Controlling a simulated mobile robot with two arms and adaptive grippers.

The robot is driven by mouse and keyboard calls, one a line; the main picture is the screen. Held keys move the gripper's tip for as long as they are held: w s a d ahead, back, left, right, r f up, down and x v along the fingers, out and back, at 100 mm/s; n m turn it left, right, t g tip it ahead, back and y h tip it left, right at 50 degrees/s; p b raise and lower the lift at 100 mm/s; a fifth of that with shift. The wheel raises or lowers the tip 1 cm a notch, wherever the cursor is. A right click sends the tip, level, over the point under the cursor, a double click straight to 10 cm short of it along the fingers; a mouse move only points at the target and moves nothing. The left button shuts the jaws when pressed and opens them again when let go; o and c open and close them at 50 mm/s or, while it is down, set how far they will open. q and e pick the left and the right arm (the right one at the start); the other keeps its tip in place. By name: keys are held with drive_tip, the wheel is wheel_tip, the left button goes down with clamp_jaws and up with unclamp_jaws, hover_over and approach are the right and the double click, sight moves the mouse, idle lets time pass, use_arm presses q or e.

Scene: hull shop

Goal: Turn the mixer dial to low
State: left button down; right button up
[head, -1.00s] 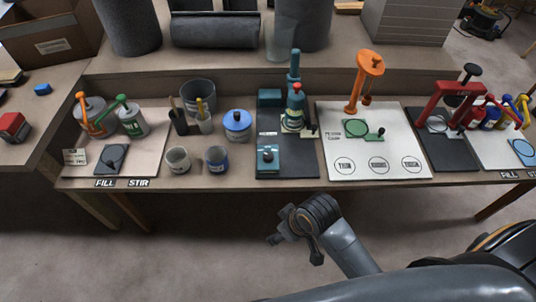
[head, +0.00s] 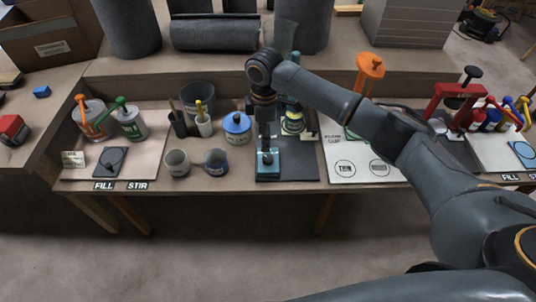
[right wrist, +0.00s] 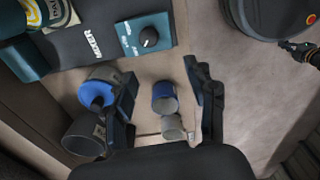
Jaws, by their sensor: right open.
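The mixer's teal control box (head: 268,170) stands at the front of the dark mat, near the table edge. Its black round dial (right wrist: 149,37) shows clearly in the right wrist view, with a small pale mark on it; I cannot read the setting labels beside it. My right gripper (head: 265,138) points down just above and behind the box in the head view.
A blue-lidded pot (head: 237,127), a blue cup (head: 216,161) and a grey cup (head: 177,162) stand left of the mixer mat. A white board (head: 350,170) with circles lies to the right, under my forearm. An orange stand (head: 369,68) rises behind it.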

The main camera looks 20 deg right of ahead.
sight(268, 158)
drive_tip(key=f, duration=0.4)
drive_tip(key=w+d+f, duration=0.1)
drive_tip(key=f, duration=0.7)
drive_tip(key=shift+w+d+b, duration=0.2)
drive_tip(key=shift+d+b, duration=0.1)
drive_tip(key=shift+b, duration=0.05)
drive_tip(key=c, duration=1.2)
